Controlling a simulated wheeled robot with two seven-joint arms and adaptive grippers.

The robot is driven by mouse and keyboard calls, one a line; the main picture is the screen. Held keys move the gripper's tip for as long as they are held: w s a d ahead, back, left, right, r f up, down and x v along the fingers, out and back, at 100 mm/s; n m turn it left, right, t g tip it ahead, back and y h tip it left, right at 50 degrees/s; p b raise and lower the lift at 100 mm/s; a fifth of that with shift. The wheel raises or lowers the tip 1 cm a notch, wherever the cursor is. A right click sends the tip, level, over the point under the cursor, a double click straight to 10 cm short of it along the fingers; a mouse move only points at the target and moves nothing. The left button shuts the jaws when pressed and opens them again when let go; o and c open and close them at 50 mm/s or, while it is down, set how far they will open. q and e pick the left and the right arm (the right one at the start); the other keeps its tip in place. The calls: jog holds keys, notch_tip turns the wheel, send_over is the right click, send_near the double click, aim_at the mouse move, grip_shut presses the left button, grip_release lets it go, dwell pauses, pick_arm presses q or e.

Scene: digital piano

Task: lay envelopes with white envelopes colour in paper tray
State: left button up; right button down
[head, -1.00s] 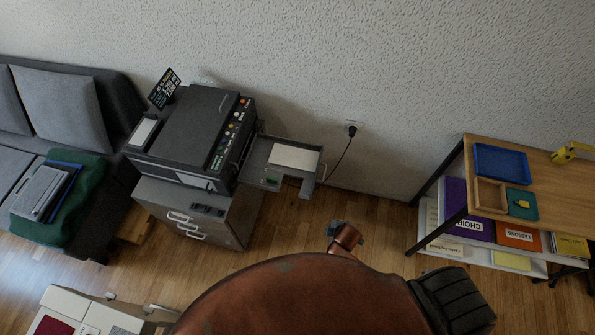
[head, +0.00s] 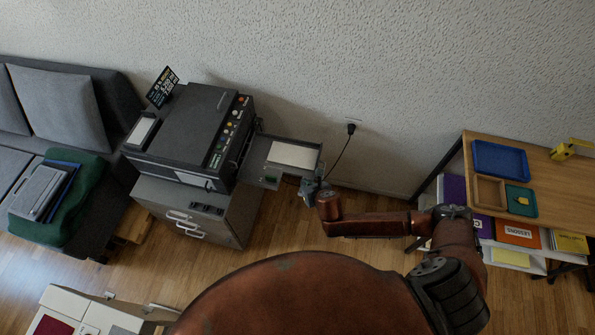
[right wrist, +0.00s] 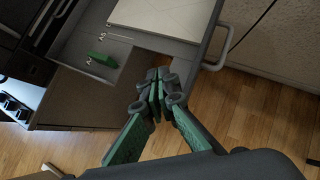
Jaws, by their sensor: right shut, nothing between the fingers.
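A grey paper tray (head: 258,158) sticks out from the right side of the dark printer (head: 190,130). A flat white rectangle, perhaps white envelopes or paper (head: 292,154), lies in it. In the right wrist view the white rectangle (right wrist: 165,15) lies on the grey tray (right wrist: 85,45), beside a small green piece (right wrist: 102,60). My right gripper (head: 309,188) is at the tray's front right corner. In the right wrist view its green-padded fingers (right wrist: 157,88) are closed together and empty, over the tray's near edge. My left gripper is out of view.
A wooden desk (head: 560,180) at right bears a blue tray (head: 500,160), a wooden tray (head: 489,191) and a green tray (head: 521,200). A cable hangs from a wall socket (head: 351,128) behind the gripper. A drawer cabinet (head: 195,218) stands under the printer.

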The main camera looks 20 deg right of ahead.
aim_at(295, 170)
jog(key=b+x, duration=0.1)
jog(key=x, duration=0.3)
jog(key=b+x, duration=0.2)
jog(key=x, duration=0.2)
jog(key=w+r+b+x, duration=0.1)
jog(key=x, duration=0.3)
jog(key=shift+r+b, duration=0.15)
jog(key=shift+b, duration=0.15)
jog(key=shift+w+r, duration=0.1)
jog(key=shift+w, duration=0.7)
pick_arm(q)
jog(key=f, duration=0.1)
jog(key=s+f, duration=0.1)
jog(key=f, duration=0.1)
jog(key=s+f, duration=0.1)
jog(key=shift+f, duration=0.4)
